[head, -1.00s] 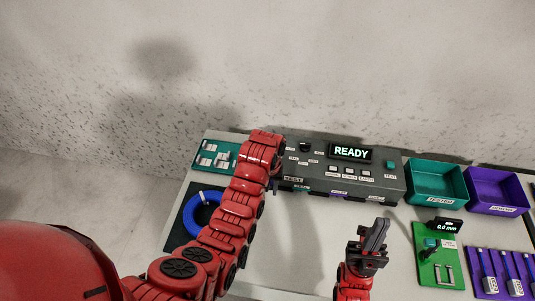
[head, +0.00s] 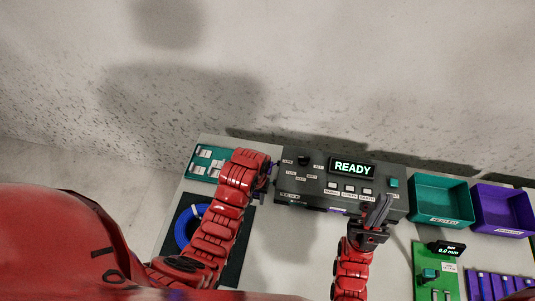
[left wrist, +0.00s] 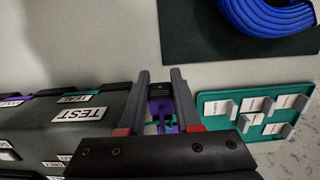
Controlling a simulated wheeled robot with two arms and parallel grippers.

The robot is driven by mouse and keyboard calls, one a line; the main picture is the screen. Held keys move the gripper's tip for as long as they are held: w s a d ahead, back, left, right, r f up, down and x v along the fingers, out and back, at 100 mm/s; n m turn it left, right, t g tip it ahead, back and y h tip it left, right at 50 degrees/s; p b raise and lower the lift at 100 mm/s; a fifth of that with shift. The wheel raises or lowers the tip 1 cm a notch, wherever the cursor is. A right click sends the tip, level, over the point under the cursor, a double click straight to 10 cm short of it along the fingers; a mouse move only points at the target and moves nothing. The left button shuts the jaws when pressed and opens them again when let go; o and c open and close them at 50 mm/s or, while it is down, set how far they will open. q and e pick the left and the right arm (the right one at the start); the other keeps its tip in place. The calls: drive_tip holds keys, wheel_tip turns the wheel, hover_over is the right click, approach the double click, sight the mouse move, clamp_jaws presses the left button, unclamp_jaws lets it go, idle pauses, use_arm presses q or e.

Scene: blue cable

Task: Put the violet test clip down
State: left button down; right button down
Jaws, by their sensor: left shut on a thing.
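The violet test clip (left wrist: 163,108) is between the fingers of my left gripper (left wrist: 161,98), which is shut on it, in the left wrist view. In the head view my left gripper (head: 266,178) is at the left end of the dark tester (head: 310,186), mostly hidden by my arm, with a little violet showing. Whether the clip touches anything below is not clear. My right gripper (head: 377,212) is by the tester's front right, fingers upward; its opening is unclear.
A teal board (head: 205,162) with white labelled pieces lies left of the tester. A blue cable coil (head: 190,222) rests on a dark mat (head: 229,262). Teal (head: 440,217) and violet (head: 505,232) bins and a green gauge board (head: 432,291) stand at right.

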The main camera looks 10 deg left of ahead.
use_arm(q)
drive_tip(key=w+b, duration=0.4)
drive_tip(key=w+f+b, duration=0.1)
drive_tip(key=w+b, duration=0.3)
drive_tip(key=w, duration=0.1)
drive_tip(key=w+a+f+b, duration=0.1)
drive_tip(key=w+b, duration=0.3)
drive_tip(key=shift+w+b, duration=0.3)
drive_tip(key=shift+w, duration=0.1)
drive_tip(key=shift+w+r+p, duration=0.35)
drive_tip(key=shift+r+p, duration=0.2)
drive_tip(key=shift+p, duration=0.15)
drive_tip(key=shift+w+f, duration=0.1)
drive_tip(key=shift+w, duration=0.65)
drive_tip(key=shift+f, duration=0.15)
wheel_tip(320, 180, down, 2)
drive_tip(key=shift+w+f+p, duration=0.1)
drive_tip(key=shift+f+p, duration=0.1)
drive_tip(key=shift+p, duration=0.65)
drive_tip(key=shift+f, duration=0.45)
drive_tip(key=shift+f, duration=0.15)
